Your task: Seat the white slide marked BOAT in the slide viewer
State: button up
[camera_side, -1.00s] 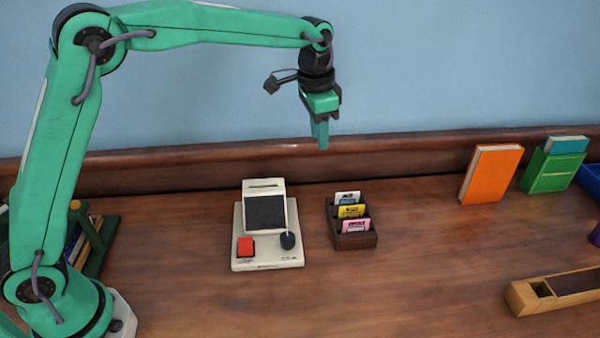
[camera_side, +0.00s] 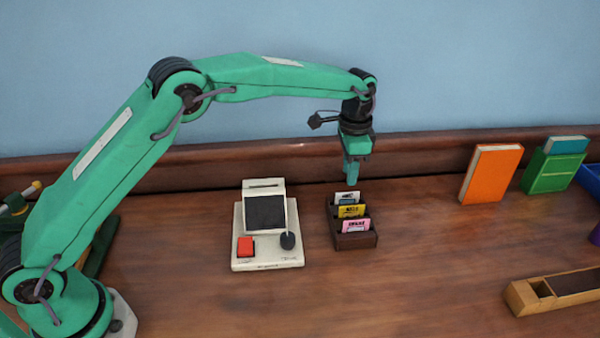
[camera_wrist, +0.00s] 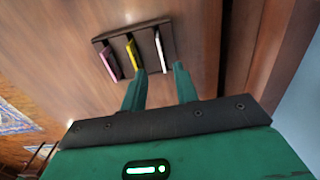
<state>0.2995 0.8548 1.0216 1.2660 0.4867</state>
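The white slide (camera_side: 347,197) stands in the rear slot of a dark wood rack (camera_side: 362,241); its marking is too small to read. A yellow slide (camera_side: 351,211) and a pink slide (camera_side: 356,226) stand in front of it. My gripper (camera_side: 351,181) points down just above the white slide. In the wrist view the gripper (camera_wrist: 160,84) is open, its fingers apart, with the white slide (camera_wrist: 162,50) just beyond the gap. The cream slide viewer (camera_side: 267,256) stands left of the rack, with a dark screen, a red button, a black knob and a slot (camera_side: 264,186) on top.
An orange book (camera_side: 490,174) and a green box with a teal book (camera_side: 553,171) stand at the right rear. A wooden box (camera_side: 553,291) lies at the front right. A wooden ledge runs along the wall behind.

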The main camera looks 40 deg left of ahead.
aim_at(347, 201)
jog(key=shift+f, duration=0.75)
jog(key=shift+f, duration=0.1)
jog(key=shift+w+f, duration=0.15)
jog(key=shift+f, duration=2.35)
jog(key=shift+c, duration=0.4)
grip_shut()
